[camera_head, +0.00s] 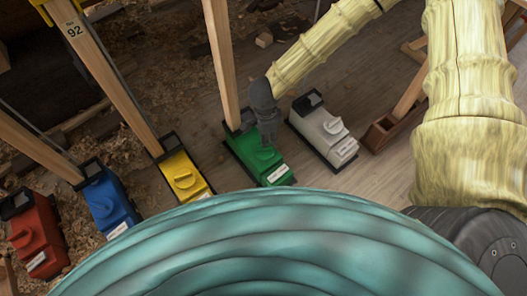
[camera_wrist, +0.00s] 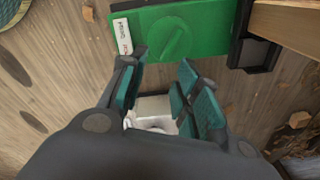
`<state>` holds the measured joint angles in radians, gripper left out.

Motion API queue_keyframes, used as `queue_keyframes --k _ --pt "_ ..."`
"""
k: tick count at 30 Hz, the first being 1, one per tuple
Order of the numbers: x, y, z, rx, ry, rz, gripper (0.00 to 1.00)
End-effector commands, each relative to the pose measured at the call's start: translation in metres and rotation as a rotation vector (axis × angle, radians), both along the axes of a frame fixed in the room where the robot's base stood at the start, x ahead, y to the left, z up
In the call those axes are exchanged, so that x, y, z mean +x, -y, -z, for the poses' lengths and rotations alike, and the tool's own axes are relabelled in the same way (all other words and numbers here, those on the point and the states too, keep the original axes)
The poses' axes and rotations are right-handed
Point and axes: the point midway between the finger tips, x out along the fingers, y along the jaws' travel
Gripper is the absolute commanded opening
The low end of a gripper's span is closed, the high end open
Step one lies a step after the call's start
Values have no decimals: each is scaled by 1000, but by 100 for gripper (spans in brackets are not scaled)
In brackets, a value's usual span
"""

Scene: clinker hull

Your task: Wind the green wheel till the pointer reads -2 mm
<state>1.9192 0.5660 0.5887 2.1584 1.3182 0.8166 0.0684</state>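The green unit (camera_head: 246,146) stands on the floor at the foot of a wooden post, with the green wheel (camera_head: 264,158) on its top. In the wrist view the green wheel (camera_wrist: 171,38), a round knob with a raised bar, lies just beyond my fingertips.
Similar units stand in the row: white (camera_head: 318,130) to the right, yellow (camera_head: 176,176), blue (camera_head: 107,205) and red (camera_head: 35,237) to the left. Wooden posts rise behind most of them. Shavings and wood scraps litter the floor. A wooden box (camera_head: 386,135) lies beyond the white unit.

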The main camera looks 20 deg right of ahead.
Motion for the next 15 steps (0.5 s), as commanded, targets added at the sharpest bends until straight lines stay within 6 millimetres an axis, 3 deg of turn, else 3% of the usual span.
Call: queue_keyframes --k 3,8,15 --pt "15 -4 -4 39 -15 109 32" --pt "21 -6 -9 61 -30 168 32" --pt "21 -6 17 62 -32 171 32"
